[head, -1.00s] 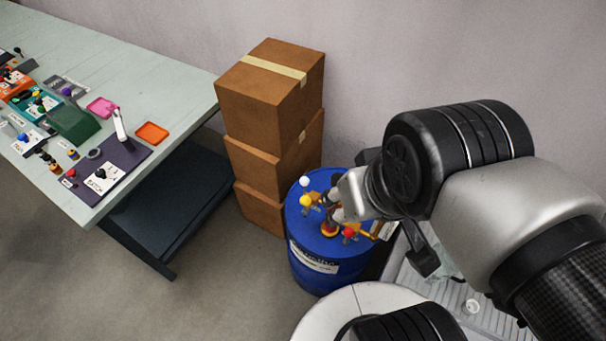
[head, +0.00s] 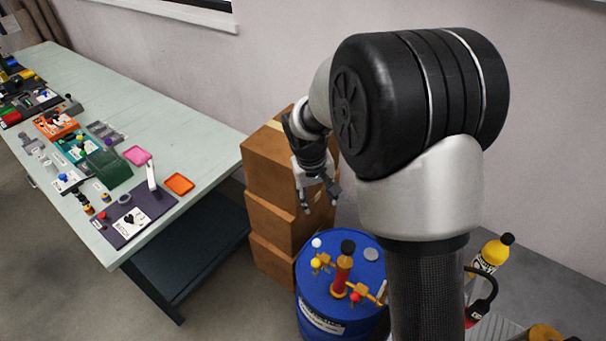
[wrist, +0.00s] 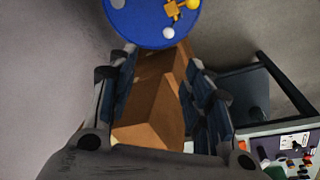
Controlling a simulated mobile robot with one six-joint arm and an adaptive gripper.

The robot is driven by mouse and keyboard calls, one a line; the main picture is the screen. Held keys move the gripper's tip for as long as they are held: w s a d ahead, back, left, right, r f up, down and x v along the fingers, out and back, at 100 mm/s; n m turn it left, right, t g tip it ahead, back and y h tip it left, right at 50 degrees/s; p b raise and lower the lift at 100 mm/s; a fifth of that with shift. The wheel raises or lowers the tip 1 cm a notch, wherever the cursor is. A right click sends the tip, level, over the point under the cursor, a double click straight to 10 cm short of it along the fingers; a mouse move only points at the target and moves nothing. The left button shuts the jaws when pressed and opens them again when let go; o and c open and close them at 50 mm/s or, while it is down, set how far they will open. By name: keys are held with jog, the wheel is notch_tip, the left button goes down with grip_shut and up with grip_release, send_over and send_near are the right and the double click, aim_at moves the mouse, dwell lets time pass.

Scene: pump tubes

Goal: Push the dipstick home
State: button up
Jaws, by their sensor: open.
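A blue drum (head: 312,290) stands on the floor in front of the cardboard boxes, and its top also shows in the wrist view (wrist: 135,22). I cannot tell which part is the dipstick. My gripper (head: 319,203) is open and empty, above the drum and in front of the boxes. The wrist view shows its spread fingers (wrist: 158,65) with nothing between them.
Stacked cardboard boxes (head: 262,172) stand behind the drum. A long table (head: 185,130) with several small devices is at the left. A yellow bottle (head: 493,254) stands at the right.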

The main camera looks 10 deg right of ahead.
jog(key=g+p, duration=0.1)
jog(key=p, duration=0.1)
send_near(316, 241)
jog(key=shift+n+h, duration=0.3)
jog(key=shift+n, duration=0.2)
jog(key=f+b, duration=0.1)
jog(key=f, duration=0.3)
jog(key=d+f+b, duration=0.1)
jog(key=f, duration=0.3)
jog(key=f+b, duration=0.1)
jog(key=f, duration=0.3)
jog(key=shift+w+d, duration=0.2)
jog(key=shift+d, duration=0.2)
jog(key=shift+r, duration=0.1)
jog(key=shift+c, duration=0.5)
grip_shut()
